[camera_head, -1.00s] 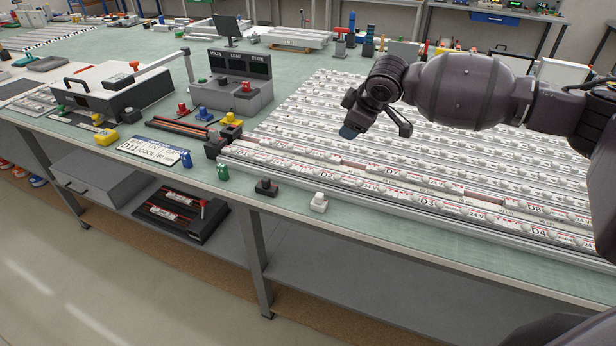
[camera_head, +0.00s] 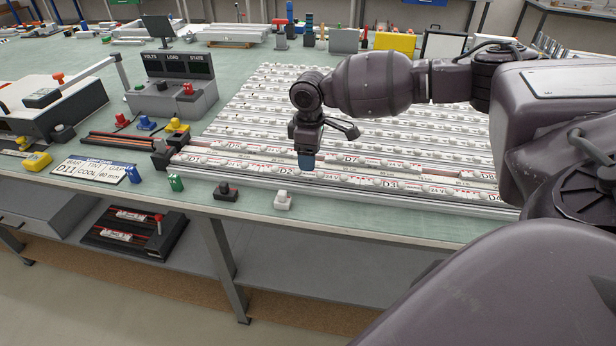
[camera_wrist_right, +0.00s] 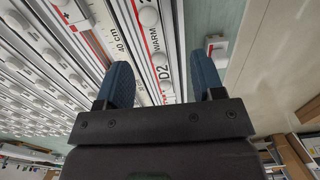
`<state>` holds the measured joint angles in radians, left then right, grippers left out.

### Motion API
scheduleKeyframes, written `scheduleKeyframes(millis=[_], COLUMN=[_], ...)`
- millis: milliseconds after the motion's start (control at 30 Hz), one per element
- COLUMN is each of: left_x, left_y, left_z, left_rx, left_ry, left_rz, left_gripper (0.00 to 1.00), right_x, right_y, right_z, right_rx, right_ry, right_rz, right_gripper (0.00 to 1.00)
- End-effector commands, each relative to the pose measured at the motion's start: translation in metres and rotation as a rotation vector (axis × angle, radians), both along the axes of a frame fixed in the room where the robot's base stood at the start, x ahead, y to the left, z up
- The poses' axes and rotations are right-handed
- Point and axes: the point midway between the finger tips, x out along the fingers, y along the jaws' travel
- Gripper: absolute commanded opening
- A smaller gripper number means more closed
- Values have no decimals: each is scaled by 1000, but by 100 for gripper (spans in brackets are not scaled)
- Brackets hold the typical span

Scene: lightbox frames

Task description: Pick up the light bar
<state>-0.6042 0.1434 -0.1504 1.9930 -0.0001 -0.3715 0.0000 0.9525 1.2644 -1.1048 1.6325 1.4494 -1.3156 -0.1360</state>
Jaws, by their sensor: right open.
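Many white light bars with round lenses lie in rows on the bench. A bar marked D2 (camera_head: 284,170) lies in the front row, with D3 (camera_head: 388,184) to its right and D7 (camera_head: 350,160) in the row behind. My right gripper (camera_head: 306,160) points down over the front rows near D2. In the right wrist view its two blue fingertips (camera_wrist_right: 163,82) are apart, with the bar marked D2 and WARM (camera_wrist_right: 158,60) showing between them. Nothing is gripped; the exact height above the bar is unclear. My left gripper is not in view.
A card (camera_head: 97,171) reading D11 and COOL lies at the left. Black (camera_head: 226,192) and white (camera_head: 283,200) small blocks sit along the front edge. A grey console (camera_head: 172,85) stands behind. A black rack (camera_head: 135,230) with bars is on the lower shelf.

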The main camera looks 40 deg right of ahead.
Motion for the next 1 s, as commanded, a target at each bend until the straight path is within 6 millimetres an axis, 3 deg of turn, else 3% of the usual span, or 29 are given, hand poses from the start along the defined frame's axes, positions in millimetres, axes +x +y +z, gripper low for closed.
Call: scheduleKeyframes(millis=[167, 500, 767, 1000], left_x=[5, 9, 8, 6], left_y=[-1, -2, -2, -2], left_z=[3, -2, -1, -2], left_rx=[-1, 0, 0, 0], left_ry=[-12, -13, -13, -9], left_rz=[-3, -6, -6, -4], left_gripper=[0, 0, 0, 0], right_x=[1, 7, 7, 7], right_y=[-1, -4, -4, -4], right_z=[-10, -52, -55, -55], right_rx=[0, 0, 1, 1], right_ry=[0, 1, -2, -2], right_rz=[0, 0, 0, 0], right_gripper=[62, 62, 62, 28])
